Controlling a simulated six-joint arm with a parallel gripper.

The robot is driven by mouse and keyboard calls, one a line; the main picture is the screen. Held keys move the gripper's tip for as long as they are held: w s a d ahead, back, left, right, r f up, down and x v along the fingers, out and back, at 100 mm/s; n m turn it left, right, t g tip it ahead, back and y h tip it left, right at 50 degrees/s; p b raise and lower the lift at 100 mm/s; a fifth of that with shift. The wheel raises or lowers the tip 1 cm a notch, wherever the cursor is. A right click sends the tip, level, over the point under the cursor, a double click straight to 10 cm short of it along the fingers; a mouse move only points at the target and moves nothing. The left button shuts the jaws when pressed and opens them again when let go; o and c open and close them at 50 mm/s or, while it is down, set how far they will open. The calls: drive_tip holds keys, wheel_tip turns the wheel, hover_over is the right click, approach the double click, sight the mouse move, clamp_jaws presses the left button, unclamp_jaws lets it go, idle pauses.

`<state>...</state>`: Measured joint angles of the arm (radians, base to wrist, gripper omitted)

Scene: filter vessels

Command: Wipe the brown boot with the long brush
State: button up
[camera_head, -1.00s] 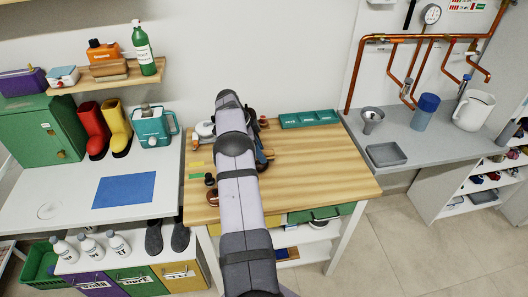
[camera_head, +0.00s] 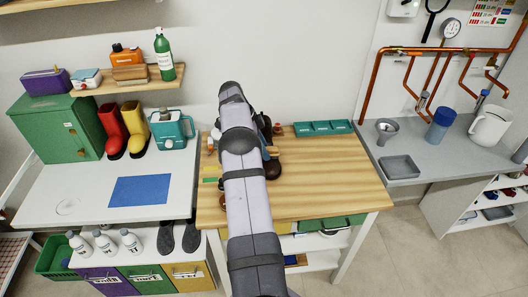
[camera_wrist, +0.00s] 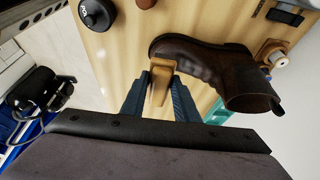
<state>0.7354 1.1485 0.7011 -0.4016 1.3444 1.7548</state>
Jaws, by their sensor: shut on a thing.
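The dark brown boot (camera_wrist: 215,68) lies on the wooden bench top in the wrist view, toe at the left and open shaft at the lower right. In the head view it shows partly (camera_head: 272,168), just right of my arm. My gripper (camera_wrist: 160,88) is shut on a light wooden piece, seemingly the long brush (camera_wrist: 161,67). Its visible end is close to the boot's toe; I cannot tell whether they touch. The brush's bristles do not show clearly.
A black round item (camera_wrist: 97,13) stands on the bench near the toe. A pale-topped item (camera_wrist: 276,60) is beside the boot's shaft. A teal tray (camera_head: 323,128) lies at the bench's back edge. The bench's right half (camera_head: 335,170) is clear.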

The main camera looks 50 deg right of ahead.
drive_tip(key=shift+r+p, duration=0.4)
drive_tip(key=shift+r, duration=0.65)
drive_tip(key=shift+w+a+n, duration=0.4)
drive_tip(key=shift+w+a, duration=0.05)
drive_tip(key=w+a+r+n+t, duration=0.1)
drive_tip(key=w+a+n+t, duration=0.1)
drive_tip(key=w+a+n, duration=0.35)
drive_tip(key=w+a+n+t+h, duration=0.1)
drive_tip(key=w+a+n, duration=0.15)
drive_tip(key=a, duration=0.65)
drive_tip(key=w+a+r+n+t, duration=0.1)
drive_tip(key=w+a+n+t, duration=0.15)
drive_tip(key=a+n, duration=0.35)
drive_tip(key=s+a+n+y, duration=0.1)
drive_tip(key=a+n, duration=0.3)
drive_tip(key=a, duration=0.4)
drive_tip(key=s+a+n+t+y, duration=0.1)
drive_tip(key=s+a+n, duration=0.3)
drive_tip(key=a, duration=0.4)
drive_tip(key=s+a+n+t+y, duration=0.1)
drive_tip(key=a+n, duration=0.3)
drive_tip(key=a, duration=0.4)
drive_tip(key=shift+s+a+r+n+y, duration=0.25)
drive_tip(key=shift+s+y, duration=0.25)
drive_tip(key=shift+s, duration=0.3)
